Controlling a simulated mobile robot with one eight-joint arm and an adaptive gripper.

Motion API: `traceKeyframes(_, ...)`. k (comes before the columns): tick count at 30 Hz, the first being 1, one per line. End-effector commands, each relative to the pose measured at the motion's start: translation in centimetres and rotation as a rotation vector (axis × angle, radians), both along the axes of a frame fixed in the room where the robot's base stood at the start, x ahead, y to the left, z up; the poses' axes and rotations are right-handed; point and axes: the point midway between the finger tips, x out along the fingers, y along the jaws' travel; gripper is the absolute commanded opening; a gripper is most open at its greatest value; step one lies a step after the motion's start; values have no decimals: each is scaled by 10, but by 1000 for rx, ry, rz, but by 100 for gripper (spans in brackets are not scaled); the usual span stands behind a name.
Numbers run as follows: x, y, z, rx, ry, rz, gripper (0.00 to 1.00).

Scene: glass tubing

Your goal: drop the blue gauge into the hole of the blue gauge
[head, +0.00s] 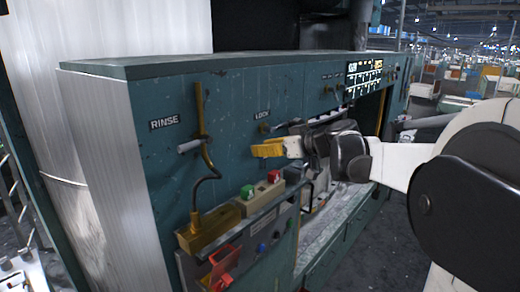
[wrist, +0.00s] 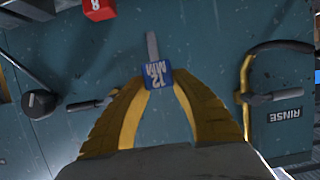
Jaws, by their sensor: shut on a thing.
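My gripper (wrist: 158,92) has its yellow fingers shut on the blue gauge (wrist: 155,77), a blue block marked 12 MM with a grey pin pointing up in the wrist view. In the head view my gripper (head: 266,149) is in front of the teal machine, below the LOCK label; the blue gauge cannot be made out there. The ledge (head: 262,214) below my gripper carries a green block (head: 248,193) and a red block (head: 273,177). A red block marked 8 (wrist: 99,9) shows at the top of the wrist view. I cannot make out the blue gauge's hole.
The teal machine front (head: 225,120) stands close behind my gripper. A brass lever and hose (head: 205,150) hang by the RINSE label to the left. A red part (head: 223,268) sits low on the panel below the ledge. A black knob (wrist: 39,103) is left in the wrist view.

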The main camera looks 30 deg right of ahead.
Motion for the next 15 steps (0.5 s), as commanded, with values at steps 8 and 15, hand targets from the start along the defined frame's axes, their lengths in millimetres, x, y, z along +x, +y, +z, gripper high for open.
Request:
traceKeyframes(8, 0, 0, -15, 0, 0, 1, 0)
traceKeyframes(15, 0, 0, -40, 0, 0, 1, 0)
